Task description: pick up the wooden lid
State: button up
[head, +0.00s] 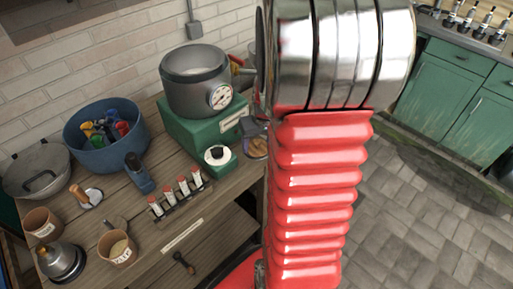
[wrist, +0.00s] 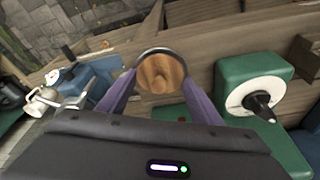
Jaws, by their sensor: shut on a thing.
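The wooden lid (wrist: 160,70) is a small round wooden disc with a metal rim. In the wrist view it sits between the two purple fingers of my gripper (wrist: 160,82), which is shut on it. In the head view the lid (head: 257,148) shows beside the green base, partly hidden behind my red arm. Only a small part of my gripper (head: 254,128) shows there. I cannot tell whether the lid touches the wood below it.
A green machine (head: 186,135) with a grey gauged pot (head: 190,95) stands close by on the wooden bench (head: 190,222). Its dial (wrist: 252,97) is right of my gripper. A blue tub (head: 80,142) of bottles, a rack (head: 180,198) and cups fill the bench's left part.

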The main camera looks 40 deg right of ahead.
aim_at(258, 143)
jog(key=shift+r, duration=0.1)
notch_tip(258, 143, up, 9)
jog(key=shift+r, duration=0.4)
jog(key=shift+s, duration=0.1)
dwell(0.7)
